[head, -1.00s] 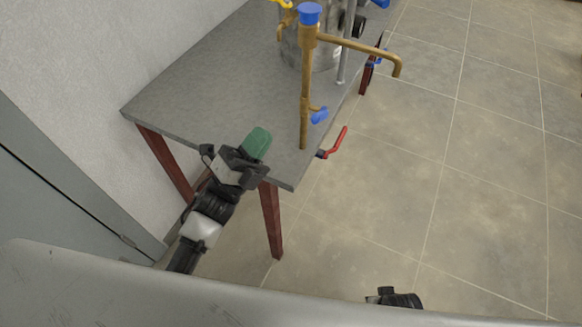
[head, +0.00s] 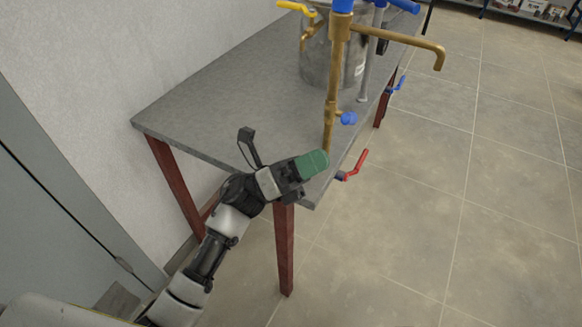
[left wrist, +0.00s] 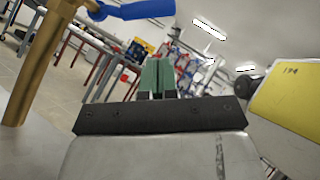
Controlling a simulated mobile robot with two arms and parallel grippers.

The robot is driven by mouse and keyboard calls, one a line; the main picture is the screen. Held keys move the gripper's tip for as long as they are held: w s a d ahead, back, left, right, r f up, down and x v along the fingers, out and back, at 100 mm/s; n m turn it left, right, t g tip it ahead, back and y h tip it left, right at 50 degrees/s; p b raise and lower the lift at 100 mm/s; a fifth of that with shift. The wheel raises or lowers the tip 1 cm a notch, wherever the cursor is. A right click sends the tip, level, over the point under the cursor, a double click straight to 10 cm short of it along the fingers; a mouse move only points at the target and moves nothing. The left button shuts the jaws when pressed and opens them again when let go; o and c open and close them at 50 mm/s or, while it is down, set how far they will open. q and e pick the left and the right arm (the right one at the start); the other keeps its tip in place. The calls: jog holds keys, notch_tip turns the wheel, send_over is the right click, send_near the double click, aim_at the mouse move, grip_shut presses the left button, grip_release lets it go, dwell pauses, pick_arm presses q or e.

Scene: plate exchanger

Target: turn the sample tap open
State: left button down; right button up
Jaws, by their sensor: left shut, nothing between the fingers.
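A brass standpipe (head: 331,85) rises from the near right corner of the grey table. A small tap with a blue handle (head: 348,118) sticks out from its lower part; I take it for the sample tap. My left gripper (head: 314,163) has green fingertips, shut and empty, in front of the foot of the pipe, below the blue handle. In the left wrist view the green fingers (left wrist: 158,77) are together. The brass pipe (left wrist: 38,75) stands to their left and a blue handle (left wrist: 140,10) is above. My right gripper is out of view.
The grey table (head: 225,105) carries a metal vessel (head: 345,65) behind the pipe. A red lever (head: 357,165) projects past the table's right edge. A yellow lever (head: 296,8) is at the back. Open tiled floor lies to the right.

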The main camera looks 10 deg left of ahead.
aim_at(350, 118)
pick_arm(q)
jog(key=shift+w+d+r+p, duration=0.1)
jog(key=shift+w+d+r, duration=0.25)
jog(key=shift+r, duration=0.35)
jog(key=shift+w+d+r+p, duration=0.1)
jog(key=shift+w+d+r, duration=0.2)
jog(key=shift+w+r, duration=0.25)
jog(key=shift+w+d+r+p, duration=0.1)
jog(key=shift+w+d+r, duration=0.2)
jog(key=shift+r, duration=0.5)
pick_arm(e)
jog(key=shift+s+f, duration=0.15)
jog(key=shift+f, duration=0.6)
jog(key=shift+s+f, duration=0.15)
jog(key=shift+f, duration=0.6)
